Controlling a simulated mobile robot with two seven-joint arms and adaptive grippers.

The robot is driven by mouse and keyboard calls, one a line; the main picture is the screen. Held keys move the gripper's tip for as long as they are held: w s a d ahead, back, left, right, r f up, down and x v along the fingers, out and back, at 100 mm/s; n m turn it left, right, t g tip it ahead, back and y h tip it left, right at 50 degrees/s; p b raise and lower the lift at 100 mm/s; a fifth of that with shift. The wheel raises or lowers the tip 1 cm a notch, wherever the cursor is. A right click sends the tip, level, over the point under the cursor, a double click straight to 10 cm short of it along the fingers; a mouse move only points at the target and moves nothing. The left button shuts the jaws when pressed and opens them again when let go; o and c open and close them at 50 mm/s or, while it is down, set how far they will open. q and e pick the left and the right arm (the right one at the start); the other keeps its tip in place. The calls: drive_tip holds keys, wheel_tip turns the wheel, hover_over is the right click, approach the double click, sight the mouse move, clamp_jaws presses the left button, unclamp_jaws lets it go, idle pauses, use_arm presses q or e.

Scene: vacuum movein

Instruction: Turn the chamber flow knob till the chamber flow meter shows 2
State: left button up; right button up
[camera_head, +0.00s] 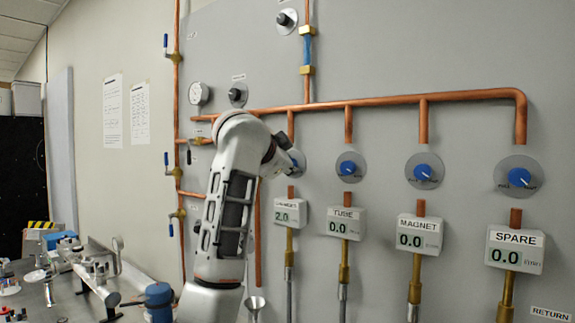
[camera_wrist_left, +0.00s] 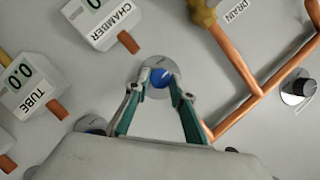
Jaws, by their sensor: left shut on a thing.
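The blue chamber flow knob (camera_wrist_left: 160,79) sits on a round plate in the left wrist view. My left gripper (camera_wrist_left: 161,73) has a fingertip on each side of it and is shut on it. In the head view my left arm comes from below, and its gripper hides much of the knob's round plate (camera_head: 299,161). The chamber flow meter (camera_head: 290,213) below reads 2.0. It also shows in the left wrist view (camera_wrist_left: 108,25), upside down and cut off by the top edge. My right gripper is in neither view.
The tube (camera_head: 346,223), magnet (camera_head: 419,234) and spare (camera_head: 515,249) meters to the right each read 0.0, with blue knobs above. A copper pipe (camera_head: 380,101) runs above the knobs. Valves line a pipe at left. A cluttered bench (camera_head: 70,288) stands lower left.

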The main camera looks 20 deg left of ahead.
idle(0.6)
use_arm(q)
drive_tip(key=o, duration=1.1)
drive_tip(key=v, duration=0.7)
drive_tip(key=shift+s, duration=0.25)
